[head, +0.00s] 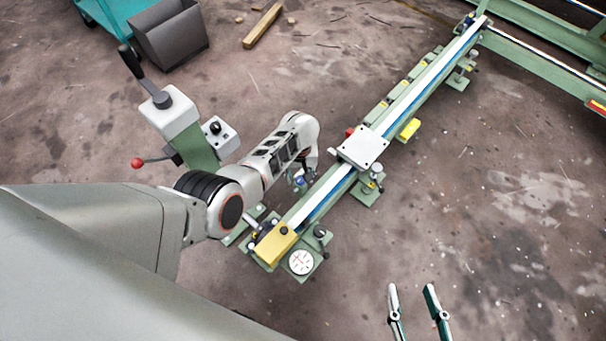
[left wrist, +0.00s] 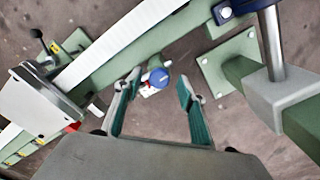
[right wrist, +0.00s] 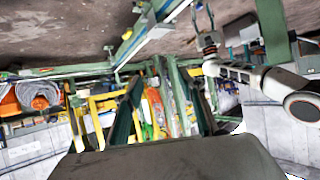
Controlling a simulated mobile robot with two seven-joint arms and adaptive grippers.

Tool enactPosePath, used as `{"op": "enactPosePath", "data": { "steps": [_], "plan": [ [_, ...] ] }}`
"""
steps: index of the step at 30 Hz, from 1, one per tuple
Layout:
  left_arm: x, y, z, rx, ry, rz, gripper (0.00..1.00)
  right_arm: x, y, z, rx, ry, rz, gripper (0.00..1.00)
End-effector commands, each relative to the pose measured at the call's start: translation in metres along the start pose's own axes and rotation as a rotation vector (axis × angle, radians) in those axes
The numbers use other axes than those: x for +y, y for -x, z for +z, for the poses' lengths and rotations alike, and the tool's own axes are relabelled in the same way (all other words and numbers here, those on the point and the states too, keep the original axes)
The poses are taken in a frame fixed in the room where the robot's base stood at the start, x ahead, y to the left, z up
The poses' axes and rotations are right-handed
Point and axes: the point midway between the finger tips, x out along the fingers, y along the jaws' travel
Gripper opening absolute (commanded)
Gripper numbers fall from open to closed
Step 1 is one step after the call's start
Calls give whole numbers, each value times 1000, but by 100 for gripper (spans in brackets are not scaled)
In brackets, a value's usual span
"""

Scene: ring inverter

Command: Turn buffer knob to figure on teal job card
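A small round blue knob (left wrist: 159,77), possibly the buffer knob, shows in the left wrist view beside the green rail. White and red markings show next to it. It also shows as a blue spot in the head view (head: 300,182). My left gripper (left wrist: 160,88) is open, its teal-padded fingers on either side of the knob's line, the left finger nearer to it. In the head view my left gripper (head: 304,172) hangs at the rail's left side, partly hidden by its arm. My right gripper (head: 415,313) is open and empty over bare floor. I cannot make out a teal job card.
The long green rail (head: 323,190) bears a white carriage plate (head: 362,148). A yellow block (head: 275,243) and a white dial (head: 301,262) sit at its near end. A lever post (head: 176,112) and a knob box (head: 220,137) stand left.

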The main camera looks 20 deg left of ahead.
Motion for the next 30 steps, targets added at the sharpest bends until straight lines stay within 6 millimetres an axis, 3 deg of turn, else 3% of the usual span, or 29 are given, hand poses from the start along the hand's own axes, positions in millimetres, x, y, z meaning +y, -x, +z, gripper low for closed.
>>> {"op": "enactPosePath", "data": {
  "steps": [3, 12, 13, 17, 18, 30],
  "plan": [
    [-1, -11, 1, -2, 0, -1, 40, -2, -2, -9, 23, -23, 0, 40],
    [1, -8, -3, 6, -1, 2, 40, -3, -3, -18, 44, -27, -5, 40],
    [1, -8, -3, 6, 0, 2, 37, -3, -3, -18, 43, -26, -5, 40],
    [1, -8, -3, 5, 0, 2, 4, -2, -3, -16, 38, -22, -4, 40],
    [1, -9, -3, 5, 0, 2, 2, -2, -3, -15, 37, -20, -3, 40],
    [1, -9, -2, 4, -55, 1, 2, -1, 0, -9, 21, -17, -1, 40]
  ]
}}
